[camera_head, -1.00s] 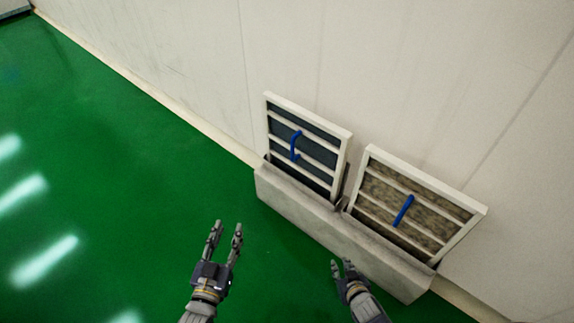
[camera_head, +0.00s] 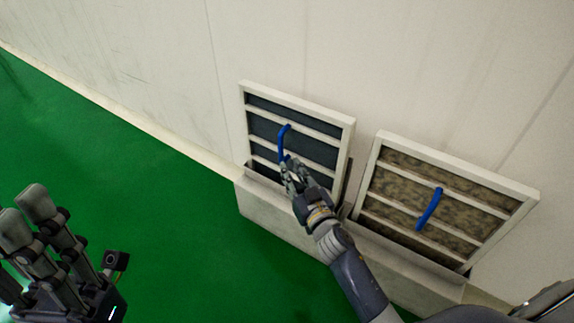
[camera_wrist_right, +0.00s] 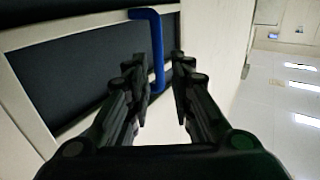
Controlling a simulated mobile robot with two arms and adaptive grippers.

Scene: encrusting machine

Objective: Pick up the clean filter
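The clean filter (camera_head: 297,117) has dark panels, a white frame and a blue handle (camera_head: 283,143). It leans upright in the left part of a low light-grey holder (camera_head: 275,210) by the wall. My right gripper (camera_head: 291,166) is at the lower end of that handle. In the right wrist view, the handle (camera_wrist_right: 157,45) reaches down between the spread fingers of the right gripper (camera_wrist_right: 158,70); no closed grip shows. My left gripper (camera_head: 24,235) is at the lower left, fingers spread and empty, far from the filter.
A dirty filter (camera_head: 405,165) with mottled brown panels and its own blue handle stands right beside the clean one in the same holder. The pale wall (camera_head: 400,60) is close behind both. The green floor (camera_head: 130,190) to the left is clear.

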